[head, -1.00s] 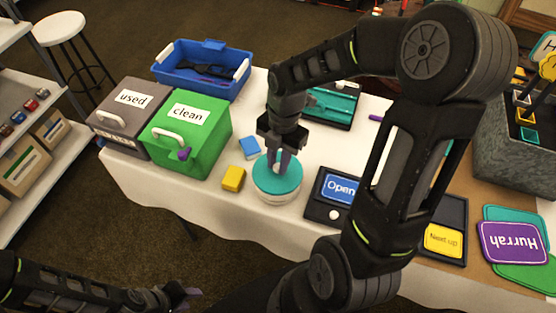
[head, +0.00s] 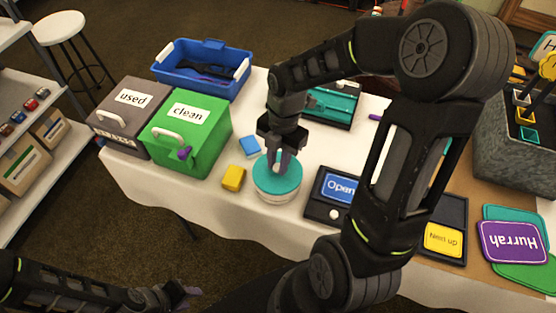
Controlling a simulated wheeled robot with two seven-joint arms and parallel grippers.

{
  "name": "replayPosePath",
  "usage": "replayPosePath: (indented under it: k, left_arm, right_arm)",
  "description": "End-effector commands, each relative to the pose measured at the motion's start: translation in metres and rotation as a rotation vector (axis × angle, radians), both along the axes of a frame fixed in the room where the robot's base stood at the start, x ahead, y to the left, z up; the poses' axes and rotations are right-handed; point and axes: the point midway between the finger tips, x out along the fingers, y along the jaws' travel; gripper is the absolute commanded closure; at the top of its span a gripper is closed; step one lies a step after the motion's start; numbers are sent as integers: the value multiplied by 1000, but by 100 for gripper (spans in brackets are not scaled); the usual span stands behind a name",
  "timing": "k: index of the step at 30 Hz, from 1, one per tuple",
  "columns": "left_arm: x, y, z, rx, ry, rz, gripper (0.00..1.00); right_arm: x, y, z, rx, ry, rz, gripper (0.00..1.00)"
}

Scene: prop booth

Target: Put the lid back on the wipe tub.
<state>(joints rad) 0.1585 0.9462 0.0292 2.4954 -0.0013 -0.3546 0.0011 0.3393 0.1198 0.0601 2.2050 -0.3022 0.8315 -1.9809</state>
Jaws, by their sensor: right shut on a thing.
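The wipe tub (head: 277,197) is a low white round tub near the front edge of the table. Its teal lid (head: 290,183) lies over the top of the tub, and I see no clear gap between them. My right gripper (head: 278,163) points down over the lid, its fingers shut on the lid's small pale knob. The fingers partly hide the knob. My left gripper (head: 185,295) hangs low at the bottom left, away from the table; its fingers are too dark and small to tell their opening.
A yellow block (head: 233,178) and a blue block (head: 249,147) lie left of the tub. The green "clean" box (head: 205,150) and grey "used" box (head: 115,132) stand further left. A blue bin (head: 203,88) is behind. An "Open" sign tray (head: 322,212) sits close on the right.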

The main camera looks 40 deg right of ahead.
Motion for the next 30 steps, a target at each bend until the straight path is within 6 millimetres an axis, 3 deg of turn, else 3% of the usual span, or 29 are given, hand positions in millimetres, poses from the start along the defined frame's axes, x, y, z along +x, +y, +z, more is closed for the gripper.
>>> replayPosePath:
  k: [8, 9, 18, 23, 30]
  left_arm:
    - [0, 0, 0, 0, 0, 0, 64]
    - [0, 0, 0, 0, 0, 0, 64]
    - [0, 0, 0, 0, 0, 0, 64]
    - [0, 0, 0, 0, 0, 0, 64]
    - [0, 0, 0, 0, 0, 0, 64]
  right_arm:
    - [0, 0, 0, 0, 0, 0, 100]
    - [0, 0, 0, 0, 0, 0, 77]
    - [0, 0, 0, 0, 0, 0, 53]
    - [0, 0, 0, 0, 0, 0, 53]
    - [0, 0, 0, 0, 0, 0, 34]
